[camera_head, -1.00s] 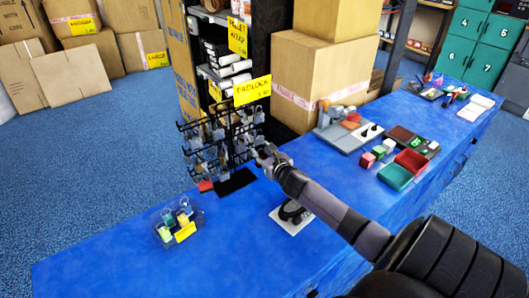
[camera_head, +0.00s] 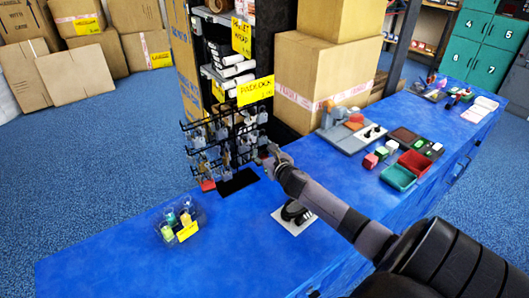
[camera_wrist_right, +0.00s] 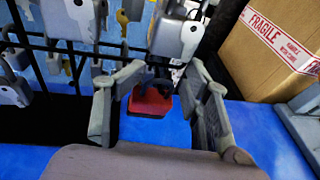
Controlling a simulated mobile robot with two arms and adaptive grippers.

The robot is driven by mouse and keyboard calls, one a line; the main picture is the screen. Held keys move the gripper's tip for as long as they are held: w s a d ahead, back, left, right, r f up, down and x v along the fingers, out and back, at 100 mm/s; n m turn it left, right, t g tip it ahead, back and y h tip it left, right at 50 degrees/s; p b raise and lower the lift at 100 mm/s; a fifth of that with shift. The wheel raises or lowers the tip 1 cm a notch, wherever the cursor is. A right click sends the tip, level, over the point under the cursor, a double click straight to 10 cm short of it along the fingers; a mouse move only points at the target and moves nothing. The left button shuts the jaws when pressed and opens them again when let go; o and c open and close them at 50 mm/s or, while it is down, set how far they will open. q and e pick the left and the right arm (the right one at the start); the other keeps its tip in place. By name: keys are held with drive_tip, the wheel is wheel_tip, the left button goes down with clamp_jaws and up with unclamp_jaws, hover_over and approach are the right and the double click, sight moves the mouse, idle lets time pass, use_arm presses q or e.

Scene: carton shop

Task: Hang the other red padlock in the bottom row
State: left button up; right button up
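The black wire padlock rack (camera_head: 222,143) stands on the blue counter under a yellow sign, with several grey padlocks on its hooks. My right gripper (camera_head: 265,154) is at the rack's right side. In the right wrist view its fingers (camera_wrist_right: 160,82) close in on both sides of a red padlock (camera_wrist_right: 150,103) with a dark shackle; it looks held. A grey padlock (camera_wrist_right: 180,35) hangs just beyond the fingers. My left gripper is not in view.
A dark base plate (camera_head: 238,182) lies below the rack. A clear holder with vials (camera_head: 181,221) stands at the front left. A white plate with a black object (camera_head: 294,216) lies below my right arm. Cartons (camera_head: 318,78) stand behind.

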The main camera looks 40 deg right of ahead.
drive_tip(key=shift+o, duration=1.2)
drive_tip(key=shift+w+d, duration=0.15)
drive_tip(key=shift+w, duration=0.1)
drive_tip(key=shift+s, duration=0.65)
drive_tip(key=v, duration=1.1)
drive_tip(key=shift+a, duration=0.2)
drive_tip(key=shift+w+r, duration=0.1)
